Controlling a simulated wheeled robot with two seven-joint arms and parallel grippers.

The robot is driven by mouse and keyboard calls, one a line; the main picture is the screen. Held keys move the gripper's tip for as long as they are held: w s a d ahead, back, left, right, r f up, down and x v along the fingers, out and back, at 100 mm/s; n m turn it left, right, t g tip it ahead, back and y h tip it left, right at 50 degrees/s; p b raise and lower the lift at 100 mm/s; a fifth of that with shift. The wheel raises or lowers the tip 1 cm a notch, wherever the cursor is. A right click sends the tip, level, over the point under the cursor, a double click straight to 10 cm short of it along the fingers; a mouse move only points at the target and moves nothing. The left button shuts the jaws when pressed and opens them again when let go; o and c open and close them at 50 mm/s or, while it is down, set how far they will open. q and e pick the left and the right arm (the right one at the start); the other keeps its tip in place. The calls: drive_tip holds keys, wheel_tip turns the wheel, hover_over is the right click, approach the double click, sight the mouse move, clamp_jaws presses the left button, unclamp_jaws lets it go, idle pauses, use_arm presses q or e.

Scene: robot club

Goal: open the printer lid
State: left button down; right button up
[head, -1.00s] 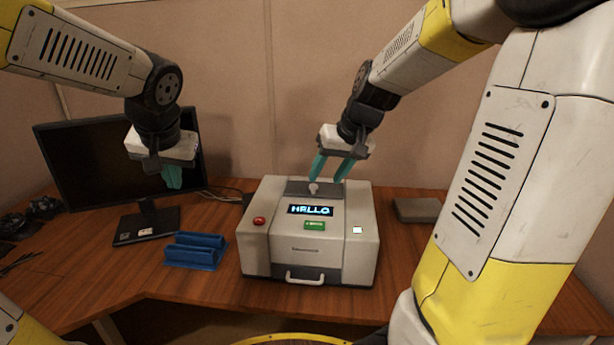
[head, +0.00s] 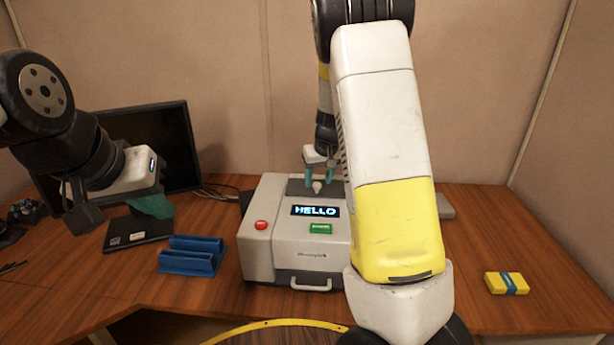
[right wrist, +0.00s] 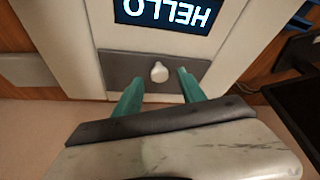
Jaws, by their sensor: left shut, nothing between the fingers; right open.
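The printer (head: 290,225) is a light grey box on the desk, with a HELLO display, a red button, a green button and a front handle (head: 310,285). A dark strip with a white knob (head: 317,187) lies at its back; the knob also shows in the right wrist view (right wrist: 159,72). My right gripper (head: 320,175) is open at the back of the printer. In the right wrist view its teal fingers (right wrist: 160,90) point at the strip, one on each side of the knob and short of it. My left gripper (head: 152,206) is shut and empty, left of the printer.
A blue holder (head: 192,255) stands left of the printer. A monitor (head: 150,140) is behind my left gripper. A yellow box with a blue band (head: 507,283) lies on the right of the desk (head: 480,240). My right arm hides the printer's right side.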

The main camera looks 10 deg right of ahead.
drive_tip(key=shift+w+f, duration=0.25)
drive_tip(key=shift+f, duration=0.45)
clamp_jaws()
idle(1.0)
